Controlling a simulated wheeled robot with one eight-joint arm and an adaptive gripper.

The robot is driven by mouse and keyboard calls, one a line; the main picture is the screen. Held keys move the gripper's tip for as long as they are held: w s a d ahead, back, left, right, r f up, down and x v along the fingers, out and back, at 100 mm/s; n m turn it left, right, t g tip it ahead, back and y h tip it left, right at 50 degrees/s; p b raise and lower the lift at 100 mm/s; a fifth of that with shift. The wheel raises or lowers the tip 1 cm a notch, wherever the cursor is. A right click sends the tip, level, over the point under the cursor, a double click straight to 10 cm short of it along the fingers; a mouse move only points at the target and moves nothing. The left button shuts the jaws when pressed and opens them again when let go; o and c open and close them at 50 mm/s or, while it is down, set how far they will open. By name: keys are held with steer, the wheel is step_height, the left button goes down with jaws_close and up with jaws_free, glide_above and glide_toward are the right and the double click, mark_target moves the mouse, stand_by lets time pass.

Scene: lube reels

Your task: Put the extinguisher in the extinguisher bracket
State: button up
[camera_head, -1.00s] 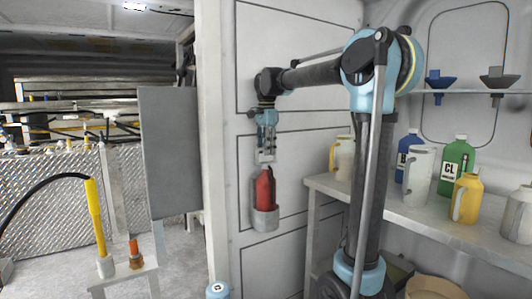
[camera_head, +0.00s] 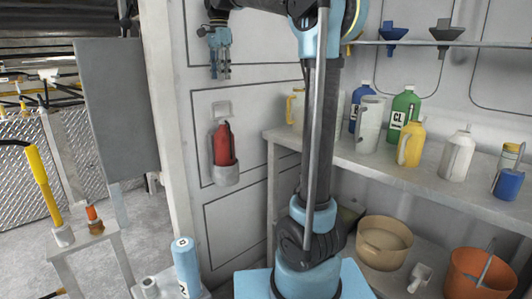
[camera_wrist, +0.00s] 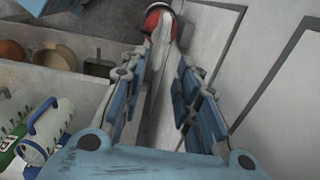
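The red extinguisher (camera_head: 222,143) stands upright in the grey cup of the extinguisher bracket (camera_head: 226,176) on the white wall panel. The bracket's pale upper plate (camera_head: 221,108) shows just above it. My gripper (camera_head: 221,76) hangs fingers-down above the extinguisher, clear of it and empty. In the wrist view my gripper (camera_wrist: 156,75) has its fingers apart, with the red top of the extinguisher (camera_wrist: 156,16) beyond them. The bottom of the extinguisher is hidden inside the cup.
A shelf (camera_head: 375,164) to the right holds several bottles and jugs, including a green bottle (camera_head: 402,115). A tan tub (camera_head: 384,242) and an orange bucket (camera_head: 478,275) sit below. A grey panel (camera_head: 116,110) and a small stand (camera_head: 85,242) are at left.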

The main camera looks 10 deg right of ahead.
steer(key=s+d+f+n+t, duration=0.1)
steer(key=s+d+f+n, duration=0.3)
steer(key=s+d+f, duration=0.65)
steer(key=s+d+f+n+t, duration=0.1)
steer(key=s+d+f+n, duration=0.3)
steer(key=s+d+f, duration=0.7)
steer(key=s+f+n, duration=0.1)
steer(key=s+f, duration=0.4)
steer(key=f, duration=0.5)
steer(key=s+f+n, duration=0.2)
steer(key=s+f, duration=0.3)
steer(key=f, duration=0.5)
steer(key=shift+s+a, duration=0.15)
steer(key=shift+w+f, duration=0.15)
steer(key=shift+w, duration=0.25)
